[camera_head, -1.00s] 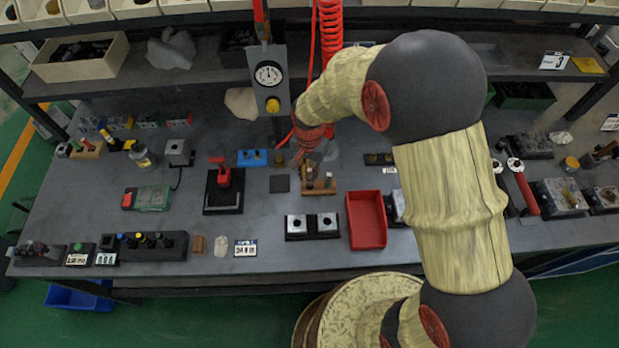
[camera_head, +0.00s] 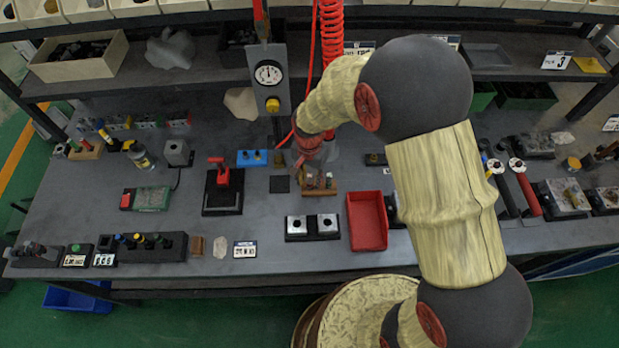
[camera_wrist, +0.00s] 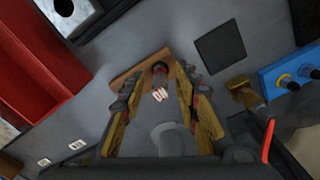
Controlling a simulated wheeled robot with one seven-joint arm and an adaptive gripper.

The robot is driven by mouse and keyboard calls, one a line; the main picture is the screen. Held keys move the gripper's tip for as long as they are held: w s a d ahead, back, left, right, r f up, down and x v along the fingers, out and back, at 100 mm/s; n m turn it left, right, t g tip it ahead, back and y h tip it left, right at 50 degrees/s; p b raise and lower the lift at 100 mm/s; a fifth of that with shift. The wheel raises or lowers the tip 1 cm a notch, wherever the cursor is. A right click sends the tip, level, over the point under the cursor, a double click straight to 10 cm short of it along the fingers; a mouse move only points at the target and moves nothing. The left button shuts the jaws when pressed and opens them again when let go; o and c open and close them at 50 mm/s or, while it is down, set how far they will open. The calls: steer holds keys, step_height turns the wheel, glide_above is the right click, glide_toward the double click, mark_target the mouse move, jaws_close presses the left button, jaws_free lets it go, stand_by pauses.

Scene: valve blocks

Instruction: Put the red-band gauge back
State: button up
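A small wooden stand (camera_head: 320,193) with short upright pieces lies in the middle of the bench; it also shows in the wrist view (camera_wrist: 127,82). A dark round-ended piece (camera_wrist: 160,68) stands at it, with white lettering near it. My gripper (camera_head: 300,165) is low beside the stand. A grey cylindrical shape (camera_wrist: 170,138) shows between the fingers, nearer the palm.
A dark square pad (camera_head: 279,184), a brass knob (camera_wrist: 240,90) and a blue block (camera_head: 252,158) are close by. A dial gauge panel (camera_head: 268,78) stands behind.

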step_height(320, 180, up, 13)
steer(key=p, duration=0.3)
steer(key=s+d+r+n+t, duration=0.1)
steer(key=s+d+r, duration=0.25)
steer(key=r, duration=0.35)
steer(key=s+d+r+n+t, duration=0.2)
steer(key=s+d+r, duration=0.15)
steer(key=r, duration=0.45)
steer(key=s+d+r+n+t, duration=0.1)
steer(key=s+d+r, duration=0.2)
steer(key=s, duration=0.3)
steer(key=s+d+r+n+t, duration=0.1)
steer(key=s+d+r+n, duration=0.1)
steer(key=s+d+r, duration=0.2)
steer(key=s, duration=0.3)
steer(key=shift+d+r+t, duration=0.15)
steer(key=shift+r+t, duration=0.05)
steer(key=shift+t, duration=0.1)
steer(key=shift+f+b, duration=0.1)
steer(key=shift+b, duration=0.2)
